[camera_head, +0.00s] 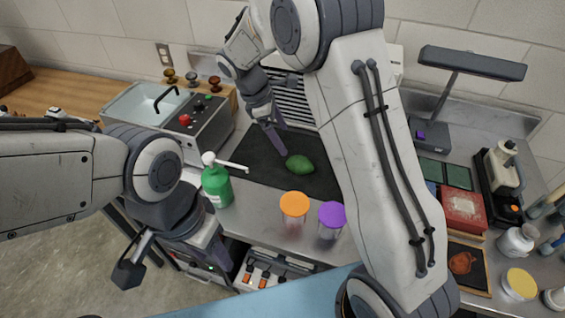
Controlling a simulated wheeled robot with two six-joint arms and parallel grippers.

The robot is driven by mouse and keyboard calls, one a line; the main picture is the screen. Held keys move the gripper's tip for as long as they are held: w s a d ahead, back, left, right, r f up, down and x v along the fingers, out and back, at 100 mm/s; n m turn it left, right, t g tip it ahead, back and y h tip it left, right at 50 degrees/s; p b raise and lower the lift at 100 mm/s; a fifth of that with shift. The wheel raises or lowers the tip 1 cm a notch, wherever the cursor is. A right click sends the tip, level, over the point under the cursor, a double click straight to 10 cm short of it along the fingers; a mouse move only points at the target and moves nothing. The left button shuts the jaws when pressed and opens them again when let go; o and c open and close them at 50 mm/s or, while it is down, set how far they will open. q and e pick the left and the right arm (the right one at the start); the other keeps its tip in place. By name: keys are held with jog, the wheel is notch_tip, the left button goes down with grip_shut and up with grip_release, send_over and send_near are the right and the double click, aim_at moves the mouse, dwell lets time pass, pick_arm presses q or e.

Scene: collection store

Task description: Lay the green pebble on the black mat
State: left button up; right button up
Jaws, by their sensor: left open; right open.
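The green pebble (300,165) is a smooth green oval lump. It lies on the black mat (240,165), a dark sheet on the steel bench in the middle of the view, partly hidden by my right arm. My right gripper (272,135) is above the mat, to the left of the pebble and behind it, with a visible gap between its finger and the pebble. It is open and holds nothing that I can see. My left gripper (176,262) is open and empty, low at the left in front of the bench.
A green pump bottle (217,187), an orange-lidded jar (294,205) and a purple-lidded jar (331,216) stand along the bench's front. A control box (205,128) and a sink (140,104) are at left. A lamp (470,63) and several jars crowd the right.

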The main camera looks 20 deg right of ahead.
jog(key=s+a+r+m+y, duration=0.2)
jog(key=s+a+r, duration=0.15)
jog(key=s, duration=0.45)
jog(key=s+a+r+m+y, duration=0.1)
jog(key=s+a+r+m, duration=0.1)
jog(key=s+a, duration=0.45)
jog(key=s+m+y, duration=0.2)
jog(key=s+m, duration=0.1)
jog(key=s, duration=1.2)
jog(key=shift+f+t, duration=0.3)
jog(key=shift+f, duration=0.1)
